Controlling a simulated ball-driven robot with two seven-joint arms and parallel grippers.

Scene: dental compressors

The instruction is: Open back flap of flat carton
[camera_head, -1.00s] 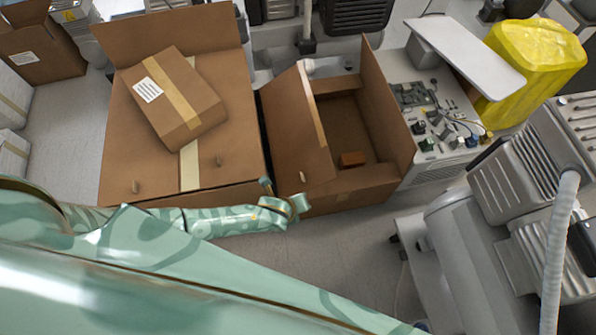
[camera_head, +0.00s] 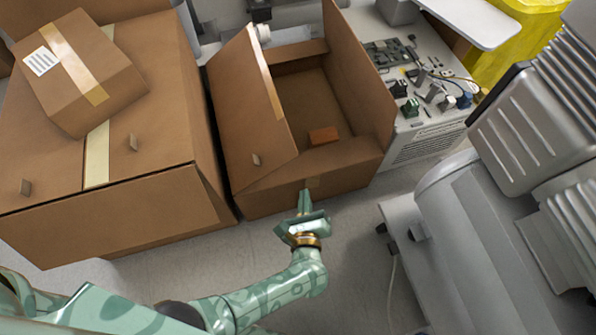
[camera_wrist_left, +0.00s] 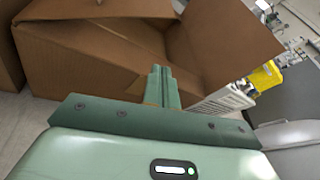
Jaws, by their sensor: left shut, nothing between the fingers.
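An open brown carton (camera_head: 282,195) stands on the floor in the middle of the head view. Its left flap (camera_head: 240,105) leans up at a slant and its right flap (camera_head: 358,70) stands up. A strip at its back edge (camera_head: 297,50) lies near the top; how far the back flap is folded is unclear. A small orange-brown block (camera_head: 323,136) is inside. My left gripper (camera_head: 305,195) is shut and empty, close in front of the carton's front wall; I cannot tell whether it touches. In the left wrist view its fingers (camera_wrist_left: 160,78) point towards brown cardboard (camera_wrist_left: 90,65). My right gripper is not in view.
A larger carton (camera_head: 150,215) stands at left with a taped, labelled box (camera_head: 80,75) on it. A grey machine (camera_head: 530,130) fills the right. A bench with electronic parts (camera_head: 425,100) adjoins the carton. Bare floor (camera_head: 345,250) lies in front.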

